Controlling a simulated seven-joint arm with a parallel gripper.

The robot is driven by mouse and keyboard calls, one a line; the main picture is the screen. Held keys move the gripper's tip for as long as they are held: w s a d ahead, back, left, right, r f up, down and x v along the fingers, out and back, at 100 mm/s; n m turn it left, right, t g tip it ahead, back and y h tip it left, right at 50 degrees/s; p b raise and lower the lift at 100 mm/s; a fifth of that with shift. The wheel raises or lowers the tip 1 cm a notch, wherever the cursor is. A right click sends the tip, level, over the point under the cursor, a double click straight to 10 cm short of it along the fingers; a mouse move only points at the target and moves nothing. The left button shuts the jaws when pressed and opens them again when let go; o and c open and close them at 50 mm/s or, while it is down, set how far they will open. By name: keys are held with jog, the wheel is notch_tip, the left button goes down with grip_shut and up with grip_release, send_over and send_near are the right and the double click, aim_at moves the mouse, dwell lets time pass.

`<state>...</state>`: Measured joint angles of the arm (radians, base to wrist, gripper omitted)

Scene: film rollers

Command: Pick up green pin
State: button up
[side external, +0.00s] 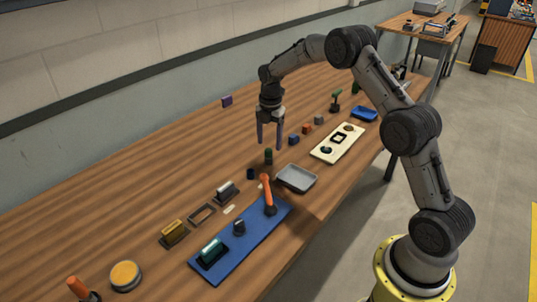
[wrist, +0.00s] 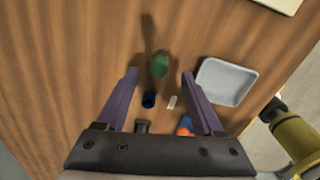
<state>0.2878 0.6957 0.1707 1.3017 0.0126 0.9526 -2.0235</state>
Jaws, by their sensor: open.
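The green pin (side external: 268,156) stands upright on the wooden table, looking dark green in the side view. In the wrist view its round green top (wrist: 158,65) shows between the fingertips, slightly beyond them. My gripper (side external: 270,142) points down above the pin, with its purple fingers apart and nothing held. In the wrist view the gripper (wrist: 160,74) has one finger to each side of the pin, with no contact visible. The pin's lower part is hidden from above in the wrist view.
A grey tray (side external: 296,178) lies right of the pin; it also shows in the wrist view (wrist: 225,82). A small dark blue piece (side external: 250,173) is close by. An orange-handled piece (side external: 266,192) stands at a blue board (side external: 224,256). A cream board (side external: 338,143) lies farther back.

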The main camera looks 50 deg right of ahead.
aim_at(268, 156)
jog(key=shift+w+f, duration=0.1)
jog(key=shift+f, duration=1.35)
jog(key=shift+c, duration=0.3)
grip_shut()
